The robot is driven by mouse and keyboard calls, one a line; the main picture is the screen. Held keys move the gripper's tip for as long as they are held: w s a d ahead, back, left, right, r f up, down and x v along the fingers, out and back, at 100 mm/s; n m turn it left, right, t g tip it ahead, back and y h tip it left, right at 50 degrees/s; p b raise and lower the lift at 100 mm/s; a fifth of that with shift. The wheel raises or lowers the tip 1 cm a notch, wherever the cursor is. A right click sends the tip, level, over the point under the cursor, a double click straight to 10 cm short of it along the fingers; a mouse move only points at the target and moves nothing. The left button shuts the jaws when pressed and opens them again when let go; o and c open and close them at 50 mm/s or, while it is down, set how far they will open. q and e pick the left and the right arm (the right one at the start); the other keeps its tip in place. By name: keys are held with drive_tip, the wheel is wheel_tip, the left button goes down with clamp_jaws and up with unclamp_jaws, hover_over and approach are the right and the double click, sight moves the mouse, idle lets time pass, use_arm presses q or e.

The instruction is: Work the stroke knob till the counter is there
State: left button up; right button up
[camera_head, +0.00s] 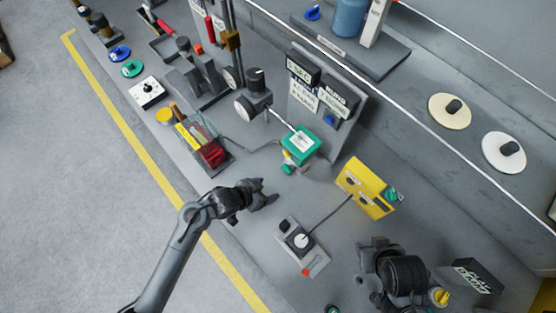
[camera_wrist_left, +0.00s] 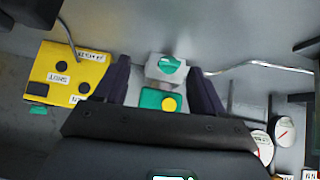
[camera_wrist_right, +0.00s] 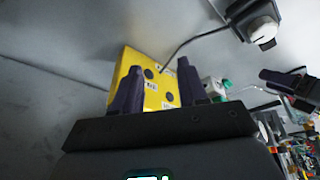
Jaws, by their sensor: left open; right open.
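A grey upright panel (camera_head: 318,92) carries dark display windows (camera_head: 302,68); their digits are too small to read. In front of it is a green actuator box (camera_head: 300,146) with a pale top plate. The left wrist view shows a green knob (camera_wrist_left: 168,66) on a grey block and a yellow round part (camera_wrist_left: 169,104) on a green body. I cannot tell which knob is the stroke knob. My left gripper (camera_head: 268,195) is open and empty, short of the green box. My right gripper (camera_head: 372,246) is open, facing the yellow box (camera_wrist_right: 150,78) without visible contact.
The yellow box (camera_head: 366,188) has a green knob (camera_head: 391,195) and a cable to a small grey control box (camera_head: 302,243). A dark labelled block (camera_head: 472,276) stands at lower right. The bench between my grippers is partly clear.

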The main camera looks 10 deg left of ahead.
sight(285, 169)
use_arm(q)
drive_tip(key=shift+t, duration=0.4)
drive_tip(key=w+d+f, duration=0.1)
drive_tip(key=w, duration=0.1)
drive_tip(key=w+d+f+b, duration=0.1)
drive_tip(key=w, duration=0.2)
drive_tip(key=w+d+f, duration=0.1)
drive_tip(key=w+d, duration=0.1)
drive_tip(key=w, duration=0.1)
drive_tip(key=shift+w+f, duration=0.25)
drive_tip(key=shift+f, duration=0.05)
drive_tip(key=shift+b+x, duration=0.3)
drive_tip(key=shift+x, duration=0.55)
use_arm(e)
drive_tip(key=shift+s+a+f, duration=0.15)
drive_tip(key=shift+s+f, duration=0.25)
drive_tip(key=shift+f, duration=0.25)
drive_tip(key=shift+s+a+f, duration=0.1)
drive_tip(key=shift+s+f, duration=0.25)
drive_tip(key=shift+f, duration=0.3)
